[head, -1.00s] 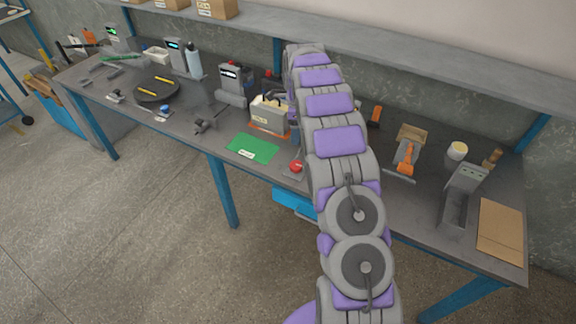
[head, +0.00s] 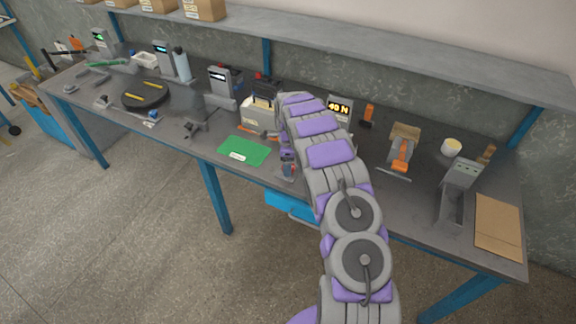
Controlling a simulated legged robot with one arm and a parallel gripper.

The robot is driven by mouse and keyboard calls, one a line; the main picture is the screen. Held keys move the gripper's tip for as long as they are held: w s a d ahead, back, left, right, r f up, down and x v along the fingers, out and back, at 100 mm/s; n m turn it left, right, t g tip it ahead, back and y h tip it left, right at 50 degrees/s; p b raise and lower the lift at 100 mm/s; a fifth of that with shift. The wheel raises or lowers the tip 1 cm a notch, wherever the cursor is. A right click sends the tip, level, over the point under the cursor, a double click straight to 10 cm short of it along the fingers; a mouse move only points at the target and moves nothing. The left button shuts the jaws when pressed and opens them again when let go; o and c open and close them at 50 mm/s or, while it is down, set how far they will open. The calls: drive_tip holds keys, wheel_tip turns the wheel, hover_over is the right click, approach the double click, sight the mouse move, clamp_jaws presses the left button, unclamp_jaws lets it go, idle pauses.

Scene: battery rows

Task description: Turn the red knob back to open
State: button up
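Only a small bit of the red knob (head: 294,170) shows, at the front edge of the workbench, right of the green mat (head: 245,151). My arm reaches over the bench and its end bends down to the knob. My gripper (head: 289,167) is at the knob and covers most of it. The fingers are too small and hidden to tell whether they touch the knob or are open or shut. The knob's turn position cannot be told.
A shelf (head: 400,58) runs above the back.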

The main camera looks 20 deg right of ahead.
drive_tip(key=shift+f, duration=0.45)
drive_tip(key=c, duration=1)
